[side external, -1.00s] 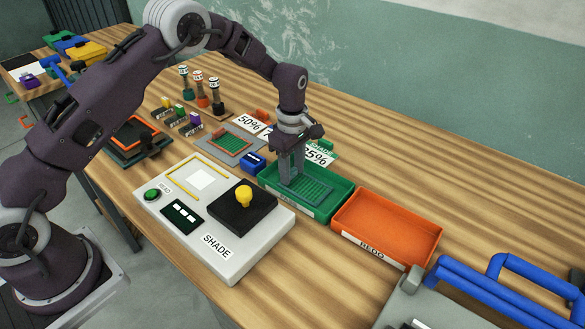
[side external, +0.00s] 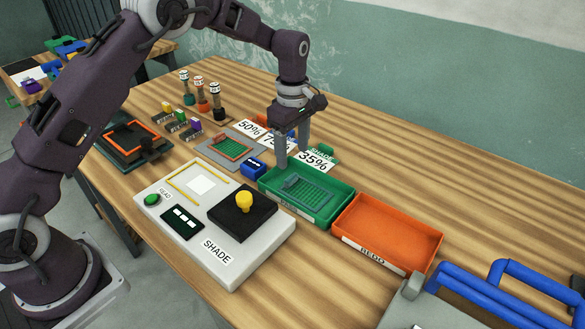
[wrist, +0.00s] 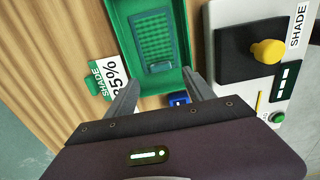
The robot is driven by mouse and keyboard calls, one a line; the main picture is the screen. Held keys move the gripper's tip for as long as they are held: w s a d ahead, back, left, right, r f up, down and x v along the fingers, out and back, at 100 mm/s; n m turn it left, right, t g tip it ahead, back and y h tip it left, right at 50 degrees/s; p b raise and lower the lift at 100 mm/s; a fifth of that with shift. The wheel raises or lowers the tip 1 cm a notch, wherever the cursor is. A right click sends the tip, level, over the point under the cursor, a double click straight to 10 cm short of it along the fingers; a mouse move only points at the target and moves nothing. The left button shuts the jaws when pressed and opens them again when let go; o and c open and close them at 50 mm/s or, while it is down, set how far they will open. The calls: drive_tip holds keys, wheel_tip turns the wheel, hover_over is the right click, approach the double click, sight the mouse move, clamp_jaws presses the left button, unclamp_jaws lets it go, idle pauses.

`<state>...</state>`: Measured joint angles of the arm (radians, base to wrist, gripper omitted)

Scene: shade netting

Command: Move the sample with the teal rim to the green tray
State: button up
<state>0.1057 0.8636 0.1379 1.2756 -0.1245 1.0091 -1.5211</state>
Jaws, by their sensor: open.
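The sample with the teal rim (side external: 309,191), a flat frame with green mesh and a raised grip block at one end, lies inside the green tray (side external: 318,219). In the wrist view the sample (wrist: 153,38) lies on the floor of the green tray (wrist: 117,35), within its walls. My gripper (side external: 293,162) is open and empty, above the tray's back left end. In the wrist view the fingertips (wrist: 160,83) are spread apart, clear of the sample.
An orange tray (side external: 387,260) labelled REDO stands right of the green tray, empty. The white shade meter (side external: 235,265) is in front. Another mesh sample with an orange rim (side external: 232,147) lies on a grey mat at left.

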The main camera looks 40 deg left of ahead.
drive_tip(key=s+a+r+m+t, duration=0.1)
drive_tip(key=s+r+m, duration=0.3)
drive_tip(key=s+r, duration=0.5)
drive_tip(key=s+r+m+t, duration=0.2)
drive_tip(key=s+r+m, duration=0.3)
drive_tip(key=r, duration=0.7)
drive_tip(key=s+f+m+t, duration=0.2)
drive_tip(key=s+m, duration=0.7)
drive_tip(key=s, duration=1.2)
drive_tip(key=shift+a+f+t, duration=0.3)
drive_tip(key=shift+a+f, duration=0.05)
drive_tip(key=shift+a, duration=0.05)
